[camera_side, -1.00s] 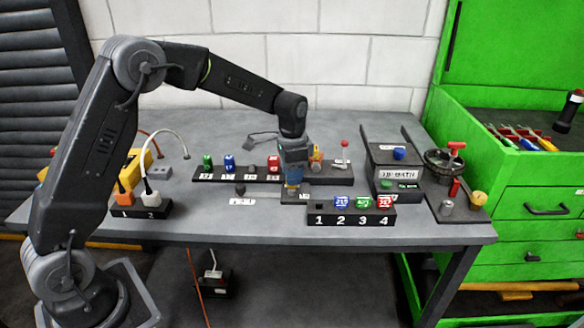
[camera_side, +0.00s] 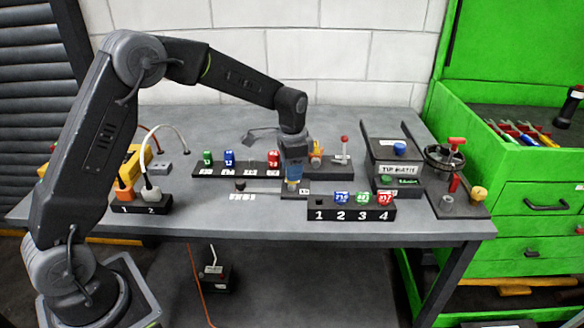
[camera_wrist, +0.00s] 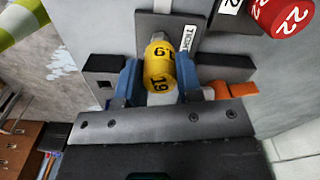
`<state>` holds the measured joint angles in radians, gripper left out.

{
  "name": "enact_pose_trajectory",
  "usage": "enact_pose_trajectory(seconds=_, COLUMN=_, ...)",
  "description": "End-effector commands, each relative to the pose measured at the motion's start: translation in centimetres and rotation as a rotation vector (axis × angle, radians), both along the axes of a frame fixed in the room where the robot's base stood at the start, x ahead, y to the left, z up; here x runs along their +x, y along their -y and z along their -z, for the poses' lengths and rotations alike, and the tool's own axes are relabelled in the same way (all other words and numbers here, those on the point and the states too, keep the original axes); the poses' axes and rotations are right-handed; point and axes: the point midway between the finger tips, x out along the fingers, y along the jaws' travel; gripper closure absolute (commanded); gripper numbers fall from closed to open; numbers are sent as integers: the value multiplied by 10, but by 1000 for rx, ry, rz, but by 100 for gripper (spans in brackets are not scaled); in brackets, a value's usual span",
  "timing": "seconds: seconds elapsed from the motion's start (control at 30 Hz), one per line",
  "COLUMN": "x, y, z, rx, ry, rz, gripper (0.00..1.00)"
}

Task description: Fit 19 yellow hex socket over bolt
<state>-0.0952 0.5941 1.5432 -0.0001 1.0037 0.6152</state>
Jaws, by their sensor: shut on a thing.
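The yellow socket (camera_wrist: 160,66), marked 19 in black, is held between the blue fingers of my gripper (camera_wrist: 159,78) in the wrist view. My gripper is shut on its sides.
A numbered rack (camera_side: 350,213) with blue, green and red sockets stands close in front, to the right. A dark rail (camera_side: 240,171) with green, blue and red sockets lies behind. A lever (camera_side: 344,150) and a black stand (camera_side: 398,170) are to the right.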

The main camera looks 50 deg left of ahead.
Motion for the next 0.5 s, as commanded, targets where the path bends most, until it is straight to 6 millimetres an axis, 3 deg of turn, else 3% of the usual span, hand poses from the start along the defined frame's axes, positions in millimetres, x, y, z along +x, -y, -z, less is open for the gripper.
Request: enact_pose_trajectory(seconds=0.5, x=0, y=0, z=8, rx=0, ry=-1, rz=0, gripper=88)
